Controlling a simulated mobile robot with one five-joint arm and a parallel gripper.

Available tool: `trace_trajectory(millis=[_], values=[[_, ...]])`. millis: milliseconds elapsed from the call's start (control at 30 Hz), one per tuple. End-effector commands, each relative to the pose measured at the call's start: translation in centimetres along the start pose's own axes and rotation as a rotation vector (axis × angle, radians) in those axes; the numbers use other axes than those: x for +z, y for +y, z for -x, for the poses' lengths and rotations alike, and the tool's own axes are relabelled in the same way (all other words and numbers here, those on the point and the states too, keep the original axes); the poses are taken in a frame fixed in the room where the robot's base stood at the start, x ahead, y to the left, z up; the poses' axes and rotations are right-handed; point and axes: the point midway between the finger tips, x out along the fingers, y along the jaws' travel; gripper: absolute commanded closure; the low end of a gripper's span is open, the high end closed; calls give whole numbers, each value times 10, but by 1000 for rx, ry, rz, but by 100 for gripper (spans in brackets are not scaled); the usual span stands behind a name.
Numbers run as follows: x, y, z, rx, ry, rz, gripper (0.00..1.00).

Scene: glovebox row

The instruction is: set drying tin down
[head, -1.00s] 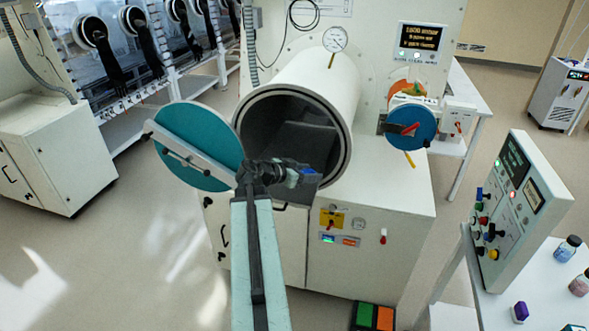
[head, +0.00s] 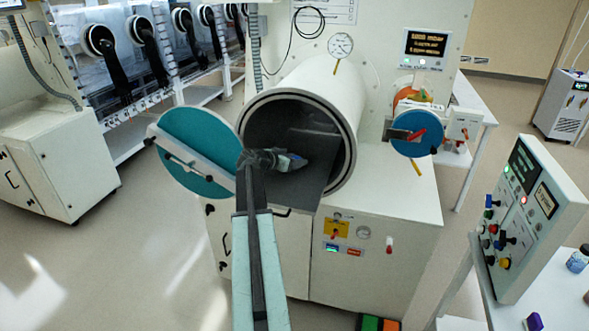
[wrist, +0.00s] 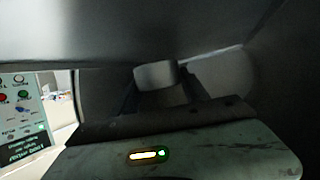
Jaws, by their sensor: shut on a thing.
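The drying tin (wrist: 157,75) is a small pale grey cylinder, seen in the wrist view between the two dark fingers of my gripper (wrist: 163,92). The gripper is shut on it. In the head view my gripper (head: 292,161) is at the mouth of the round antechamber (head: 335,100), over the dark grey tray (head: 300,190) that sticks out of the opening. I cannot make out the tin clearly in the head view. Whether its base touches the tray I cannot tell.
The teal round door (head: 200,135) stands open left of the mouth. A blue disc with a red handle (head: 417,141) is on the right. A control panel (head: 520,210) stands at the far right. The chamber wall curves close around the gripper.

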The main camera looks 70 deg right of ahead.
Motion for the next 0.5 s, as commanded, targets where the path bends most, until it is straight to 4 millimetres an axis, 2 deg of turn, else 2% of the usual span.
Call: trace_trajectory(millis=[200,300,367,500], values=[[1,-9,-9,0,0,0,90],[25,-6,-17,0,0,0,90],[33,-6,-20,0,0,0,90],[32,-6,-19,0,0,0,90]])
